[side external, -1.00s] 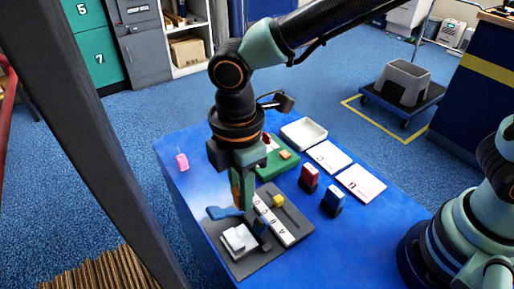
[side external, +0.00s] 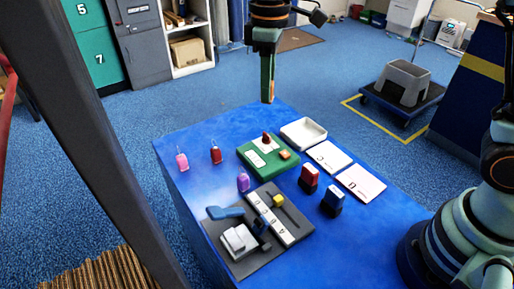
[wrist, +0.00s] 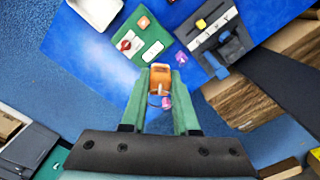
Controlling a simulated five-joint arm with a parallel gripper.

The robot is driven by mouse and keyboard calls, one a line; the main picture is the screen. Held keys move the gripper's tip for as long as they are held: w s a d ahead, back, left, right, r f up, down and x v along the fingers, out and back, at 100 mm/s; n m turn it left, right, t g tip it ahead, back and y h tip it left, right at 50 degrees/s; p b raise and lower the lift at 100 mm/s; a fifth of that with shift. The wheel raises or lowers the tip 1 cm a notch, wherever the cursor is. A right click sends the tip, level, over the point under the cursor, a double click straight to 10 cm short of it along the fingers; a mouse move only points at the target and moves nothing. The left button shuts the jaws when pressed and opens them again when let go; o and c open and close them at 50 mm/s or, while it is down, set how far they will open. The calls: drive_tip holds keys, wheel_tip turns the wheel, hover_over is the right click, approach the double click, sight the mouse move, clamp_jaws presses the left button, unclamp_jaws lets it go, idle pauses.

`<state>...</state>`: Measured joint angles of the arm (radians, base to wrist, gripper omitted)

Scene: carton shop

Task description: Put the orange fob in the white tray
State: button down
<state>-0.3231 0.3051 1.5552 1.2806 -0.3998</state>
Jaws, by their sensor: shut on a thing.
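The orange fob (wrist: 160,78) sits between my fingertips in the wrist view. My gripper (wrist: 160,86) is shut on it. In the side view my gripper (side external: 267,92) hangs high, in line with the far edge of the blue table, and the fob does not show there. The white tray (side external: 303,142) is on the table at the back, to the right of my gripper and lower in the side view. It looks empty. The tray also shows at the top left of the wrist view (wrist: 97,10), apart from my gripper.
Pink (side external: 182,162), red (side external: 216,156) and purple (side external: 243,183) fobs stand on the table. A green board (side external: 257,171) lies beside the tray.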

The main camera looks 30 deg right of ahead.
sight(303, 136)
drive_tip(key=w+d+f+m, duration=0.1)
drive_tip(key=w+d+m, duration=0.25)
drive_tip(key=d, duration=0.55)
drive_tip(key=w+d+m, duration=0.2)
drive_tip(key=d+m, duration=0.3)
drive_tip(key=d, duration=0.4)
drive_tip(key=f, duration=1.9)
drive_tip(key=shift+s+a+f, duration=0.2)
drive_tip(key=shift+f, duration=0.2)
drive_tip(key=shift+f, duration=0.15)
drive_tip(key=c, duration=0.7)
unclamp_jaws()
